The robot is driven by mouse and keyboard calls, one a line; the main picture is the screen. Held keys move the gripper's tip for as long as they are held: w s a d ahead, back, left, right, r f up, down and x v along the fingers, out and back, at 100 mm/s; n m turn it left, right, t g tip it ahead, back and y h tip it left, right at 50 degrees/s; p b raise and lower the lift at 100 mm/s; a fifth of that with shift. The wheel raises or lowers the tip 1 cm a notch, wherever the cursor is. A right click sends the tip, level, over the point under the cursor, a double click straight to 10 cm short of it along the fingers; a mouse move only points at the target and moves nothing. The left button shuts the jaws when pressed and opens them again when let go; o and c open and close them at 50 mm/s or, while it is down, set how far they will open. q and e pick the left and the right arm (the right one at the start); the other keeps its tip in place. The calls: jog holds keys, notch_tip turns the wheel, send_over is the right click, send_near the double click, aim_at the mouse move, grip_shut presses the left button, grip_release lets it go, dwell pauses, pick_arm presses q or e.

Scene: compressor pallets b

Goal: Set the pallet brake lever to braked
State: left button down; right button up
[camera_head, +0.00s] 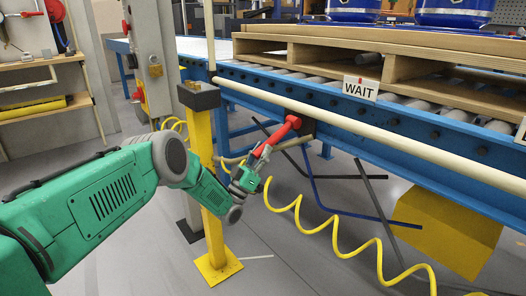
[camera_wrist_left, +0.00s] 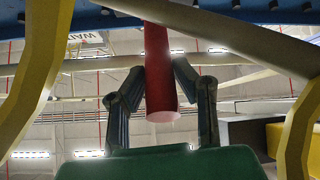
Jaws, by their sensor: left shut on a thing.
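The red brake lever (camera_head: 283,132) sits under the blue conveyor frame, with its pivot at a dark bracket. It slants down to the left from there. My left gripper (camera_head: 256,159) is at the lever's lower end, in front of the conveyor. In the left wrist view, the red lever (camera_wrist_left: 157,60) runs between the two dark fingers of my left gripper (camera_wrist_left: 159,82), which is shut on it. Its round end faces the camera. My right gripper is not in view.
A yellow post (camera_head: 205,160) with a dark cap stands close beside my left forearm. A coiled yellow hose (camera_head: 340,248) hangs below the conveyor. A cream rail (camera_head: 370,133) runs along its side. A wooden pallet (camera_head: 395,75) and a WAIT sign (camera_head: 360,88) are above.

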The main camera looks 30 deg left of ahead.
pick_arm(q)
jog(key=c, duration=1.3)
grip_release()
jog(key=shift+f, duration=0.35)
jog(key=shift+a, duration=0.1)
jog(key=shift+r, duration=0.1)
jog(key=v, duration=1.2)
